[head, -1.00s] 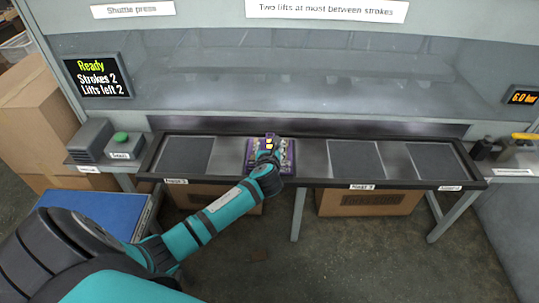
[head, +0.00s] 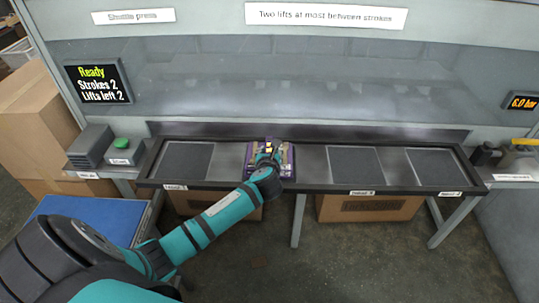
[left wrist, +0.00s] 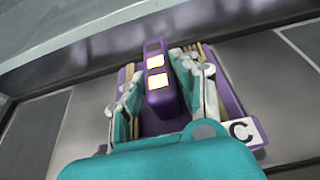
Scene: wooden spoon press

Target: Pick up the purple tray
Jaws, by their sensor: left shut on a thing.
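The purple tray (head: 290,165) sits in the shuttle press's long black-framed bed, left of its middle. In the left wrist view the tray (left wrist: 233,103) has a "C" label, pale wooden spoon-like pieces along its sides and an upright purple handle (left wrist: 157,95) with two bright squares. My left gripper (head: 268,153) is over the tray. In the left wrist view its fingers (left wrist: 158,75) are shut on the handle, one on each side. The gripper hides part of the tray. I cannot tell any gap under the tray. My right gripper is not in view.
Dark pads (head: 355,165) lie in the bed on both sides of the tray. The bed's raised front rim (head: 330,189) is close. A display (head: 98,78) reads Ready, Strokes 2, Lifts left 2. A green button (head: 122,143) stands at the left.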

